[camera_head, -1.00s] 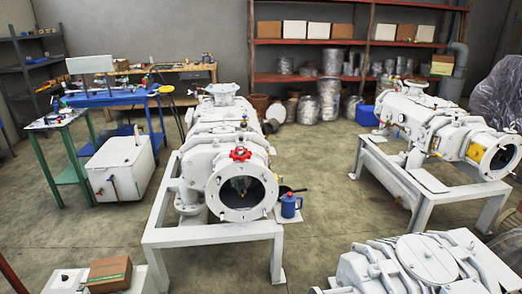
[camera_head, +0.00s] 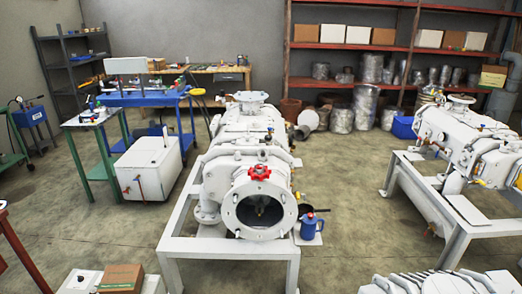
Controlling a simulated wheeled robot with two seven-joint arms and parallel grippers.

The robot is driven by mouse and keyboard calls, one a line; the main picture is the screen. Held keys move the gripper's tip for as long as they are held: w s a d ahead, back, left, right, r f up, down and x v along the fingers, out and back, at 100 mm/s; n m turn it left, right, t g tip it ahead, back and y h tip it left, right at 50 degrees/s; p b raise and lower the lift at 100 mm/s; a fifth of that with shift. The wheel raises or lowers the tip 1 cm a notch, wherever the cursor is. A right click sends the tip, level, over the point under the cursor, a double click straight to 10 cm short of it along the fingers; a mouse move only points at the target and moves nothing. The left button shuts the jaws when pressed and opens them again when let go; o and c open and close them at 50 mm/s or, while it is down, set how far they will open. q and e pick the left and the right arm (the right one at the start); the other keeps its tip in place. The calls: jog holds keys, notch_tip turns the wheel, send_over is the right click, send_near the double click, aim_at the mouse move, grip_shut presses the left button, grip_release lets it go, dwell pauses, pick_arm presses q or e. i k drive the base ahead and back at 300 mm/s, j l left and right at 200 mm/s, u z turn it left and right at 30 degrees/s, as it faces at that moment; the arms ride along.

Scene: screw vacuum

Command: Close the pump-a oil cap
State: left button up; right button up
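A white pump (camera_head: 250,150) on a white frame (camera_head: 171,238) stands in the middle of the view, its round open flange (camera_head: 229,213) facing me. A red knob-like part (camera_head: 260,172) sits at the top of that flange; whether it is the oil cap, and whether it is open or closed, I cannot tell. A second white pump (camera_head: 452,131) stands at the right. No label shows which one is pump-a. Neither of my grippers is in view.
A blue can (camera_head: 308,226) stands right of the flange. A white tank (camera_head: 152,168), a green-legged table (camera_head: 92,117) and a blue cart (camera_head: 157,97) stand left. Another white machine (camera_head: 440,283) is at the bottom right. Concrete floor (camera_head: 345,190) is clear between the pumps.

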aim_at(263, 152)
jog(key=i+j, duration=0.15)
jog(key=i, duration=0.4)
jog(key=i+j, duration=0.2)
jog(key=i, duration=0.35)
